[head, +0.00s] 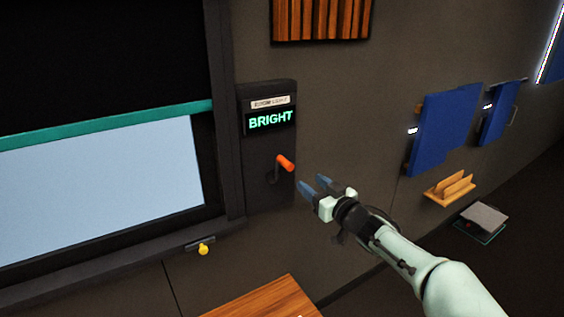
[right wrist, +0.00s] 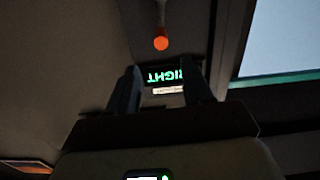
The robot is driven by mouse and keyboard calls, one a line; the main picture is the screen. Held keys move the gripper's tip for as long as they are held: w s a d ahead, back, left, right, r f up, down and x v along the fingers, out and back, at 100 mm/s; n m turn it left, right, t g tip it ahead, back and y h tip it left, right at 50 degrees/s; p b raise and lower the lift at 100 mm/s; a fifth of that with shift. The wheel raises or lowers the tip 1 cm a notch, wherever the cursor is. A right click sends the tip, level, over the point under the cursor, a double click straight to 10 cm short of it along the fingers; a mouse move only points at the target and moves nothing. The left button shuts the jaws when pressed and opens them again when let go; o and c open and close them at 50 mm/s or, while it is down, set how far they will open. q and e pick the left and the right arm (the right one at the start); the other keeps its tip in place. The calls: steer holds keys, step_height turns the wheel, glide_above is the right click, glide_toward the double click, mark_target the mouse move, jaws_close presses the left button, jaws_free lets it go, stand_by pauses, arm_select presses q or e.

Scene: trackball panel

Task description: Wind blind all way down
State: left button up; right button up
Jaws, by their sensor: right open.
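The blind (head: 80,60) is a black sheet with a teal bottom bar (head: 110,124), covering the upper part of the window; the pale pane (head: 100,190) shows below it. On the wall to its right is a dark panel with a lit display (head: 270,121) reading BRIGHT and a crank with an orange knob (head: 285,163). My right gripper (head: 314,184) is open and empty, just right of and below the knob, apart from it. In the right wrist view the orange knob (right wrist: 161,43) lies beyond the fingertips. My left gripper is not in view.
A yellow knob (head: 203,249) sticks out below the window frame. A wooden surface (head: 265,300) is at the bottom. Blue panels (head: 443,130) and a wooden holder (head: 449,188) are on the wall at right. The wall around the gripper is clear.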

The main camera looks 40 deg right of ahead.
mark_target(287, 165)
steer(key=w+p, duration=0.1)
steer(key=w, duration=0.3)
steer(key=w+d+p, duration=0.1)
steer(key=w, duration=0.3)
steer(key=w+p, duration=0.1)
steer(key=w, duration=0.4)
steer(key=shift+d, duration=0.15)
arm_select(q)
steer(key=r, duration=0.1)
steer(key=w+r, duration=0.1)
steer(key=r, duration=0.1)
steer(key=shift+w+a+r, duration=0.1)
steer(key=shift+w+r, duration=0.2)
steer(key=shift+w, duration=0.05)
arm_select(e)
steer(key=shift+s, duration=0.1)
jaws_close()
